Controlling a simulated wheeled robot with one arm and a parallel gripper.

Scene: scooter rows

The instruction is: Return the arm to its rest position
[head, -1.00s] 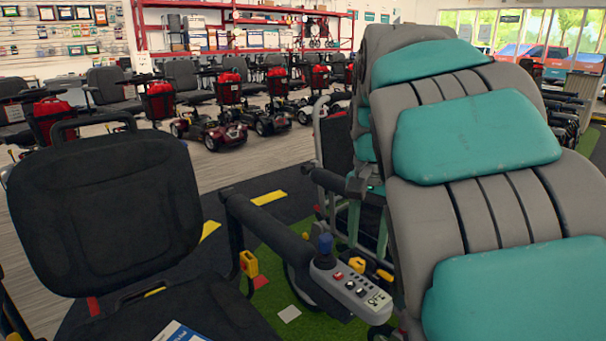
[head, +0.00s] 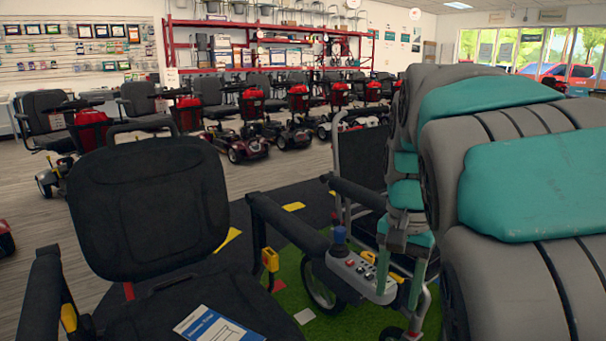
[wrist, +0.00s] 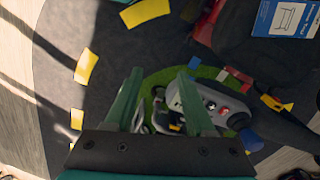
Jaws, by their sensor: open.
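My grey-and-teal arm (head: 545,180) fills the right of the head view, its segments bent over and close to the camera. My gripper (head: 400,280) hangs down beside a power chair's joystick panel (head: 358,272); whether they touch is unclear. In the wrist view my gripper (wrist: 160,72) shows two green fingers spread apart with nothing held between them. The grey joystick panel (wrist: 212,105) lies below and to the right of the fingers there.
The black power chair (head: 150,205) stands close on the left, with a blue-and-white booklet (head: 215,326) on its seat. A wheeled frame (head: 345,155) stands behind my gripper. Rows of red scooters (head: 237,140) and a red shelf (head: 270,50) are farther back. Open floor (head: 40,215) lies left.

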